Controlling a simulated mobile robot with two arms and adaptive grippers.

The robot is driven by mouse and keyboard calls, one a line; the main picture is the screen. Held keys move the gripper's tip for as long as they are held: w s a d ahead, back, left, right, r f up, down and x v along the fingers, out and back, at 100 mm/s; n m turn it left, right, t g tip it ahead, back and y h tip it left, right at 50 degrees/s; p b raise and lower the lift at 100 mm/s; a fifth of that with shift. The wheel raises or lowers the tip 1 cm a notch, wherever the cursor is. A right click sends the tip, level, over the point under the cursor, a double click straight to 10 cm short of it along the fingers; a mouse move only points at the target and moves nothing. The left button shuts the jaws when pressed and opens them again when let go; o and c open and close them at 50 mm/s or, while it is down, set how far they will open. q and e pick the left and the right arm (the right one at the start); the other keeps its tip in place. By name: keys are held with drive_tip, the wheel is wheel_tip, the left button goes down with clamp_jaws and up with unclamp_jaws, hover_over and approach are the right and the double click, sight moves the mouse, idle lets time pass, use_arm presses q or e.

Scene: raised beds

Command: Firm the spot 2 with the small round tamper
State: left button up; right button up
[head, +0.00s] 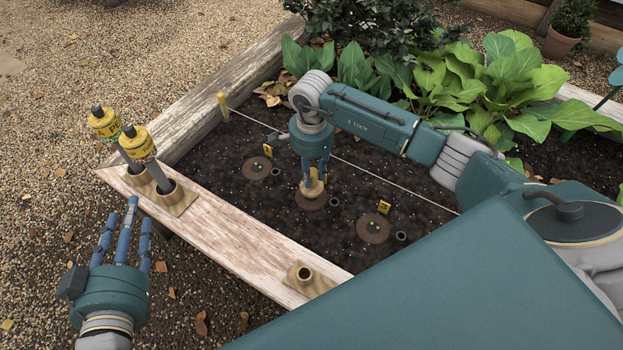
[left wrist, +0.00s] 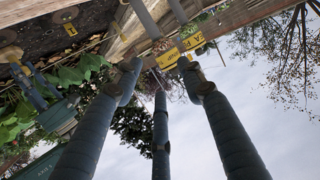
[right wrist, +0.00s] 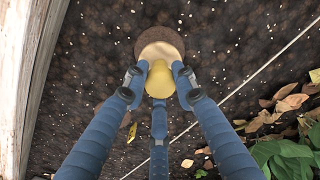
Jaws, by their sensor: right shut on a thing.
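The small round tamper (head: 312,187) has a yellow knob and a pale round foot. My right gripper (head: 314,172) is shut on it, fingers pointing down. In the right wrist view the yellow knob (right wrist: 160,80) sits between the fingers, and the foot (right wrist: 160,51) overlaps a brown round patch (right wrist: 147,38). This middle patch (head: 310,202), between two marked patches, appears to be spot 2; its number is not readable. The foot is at or just above the soil; I cannot tell whether it touches. My left gripper (head: 127,212) is open and empty outside the bed's near-left edge.
Two yellow-tagged tools (head: 105,122) (head: 137,141) stand in holders on the wooden edge (head: 225,228). An empty holder (head: 305,276) is further along. Other patches (head: 257,168) (head: 373,229) flank the middle one. A string (head: 385,178) crosses the bed before leafy plants (head: 470,80).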

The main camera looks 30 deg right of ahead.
drive_tip(key=shift+f, duration=0.15)
wheel_tip(320, 180, down, 2)
drive_tip(key=shift+f+b, duration=0.1)
drive_tip(key=shift+b, duration=0.8)
use_arm(q)
wheel_tip(320, 180, up, 12)
drive_tip(key=d+t+h, duration=0.1)
drive_tip(key=t, duration=0.4)
drive_tip(key=shift+w+d+t+h, duration=0.15)
drive_tip(key=shift+d+t+h, duration=0.15)
drive_tip(key=shift+t+h, duration=0.1)
use_arm(e)
drive_tip(key=shift+f, duration=0.15)
use_arm(q)
drive_tip(key=shift+r, duration=0.65)
use_arm(e)
drive_tip(key=shift+f, duration=0.15)
use_arm(q)
drive_tip(key=shift+s+r+t+h+b, duration=0.25)
drive_tip(key=shift+s+r+t, duration=0.25)
drive_tip(key=shift+r, duration=0.2)
drive_tip(key=shift+s+r+t+h+b, duration=0.25)
drive_tip(key=shift+s+r+t, duration=0.2)
drive_tip(key=shift+r, duration=0.25)
use_arm(e)
drive_tip(key=shift+f, duration=0.4)
idle(1.1)
